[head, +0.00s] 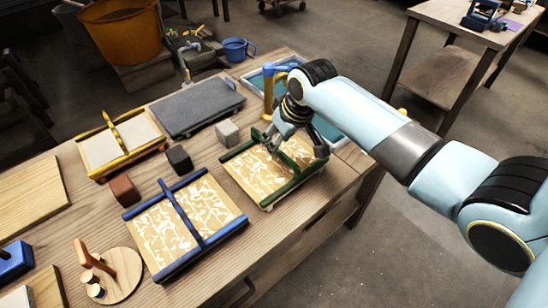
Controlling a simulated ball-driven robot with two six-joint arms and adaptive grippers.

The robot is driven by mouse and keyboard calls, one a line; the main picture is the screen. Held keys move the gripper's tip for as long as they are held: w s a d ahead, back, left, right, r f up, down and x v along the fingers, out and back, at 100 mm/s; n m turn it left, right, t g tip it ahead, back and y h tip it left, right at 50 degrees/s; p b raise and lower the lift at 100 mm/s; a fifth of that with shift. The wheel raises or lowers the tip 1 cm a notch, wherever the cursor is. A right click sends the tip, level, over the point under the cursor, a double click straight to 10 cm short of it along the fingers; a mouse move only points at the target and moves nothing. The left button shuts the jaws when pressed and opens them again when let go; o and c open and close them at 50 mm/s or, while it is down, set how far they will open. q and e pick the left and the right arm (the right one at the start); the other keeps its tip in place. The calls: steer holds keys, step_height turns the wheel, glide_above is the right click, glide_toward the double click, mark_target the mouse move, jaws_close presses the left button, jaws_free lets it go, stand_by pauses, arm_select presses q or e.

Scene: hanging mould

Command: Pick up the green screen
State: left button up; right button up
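The green screen (244,178) lies flat on the wooden table, right of the blue screen. It has green side rails, a green bar across its middle and a tan surface with white markings. My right gripper (294,150) is just over its far right part, near the middle bar. Its dark fingers look spread apart, and I cannot tell whether they touch the screen. The gripper hides part of the bar and the far right corner. My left gripper is not in view.
A blue screen (165,231) lies close on the left. Dark (179,159), grey (228,132) and brown (125,191) blocks stand nearby. Behind are a yellow mould (101,147), a grey slab (196,106) and a blue-rimmed water basin (327,127). The table's front right edge is close.

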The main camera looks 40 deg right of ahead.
steer(key=shift+x, duration=2.75)
steer(key=shift+s+d, duration=0.15)
steer(key=shift+s, duration=0.05)
steer(key=shift+c, duration=0.3)
jaws_close()
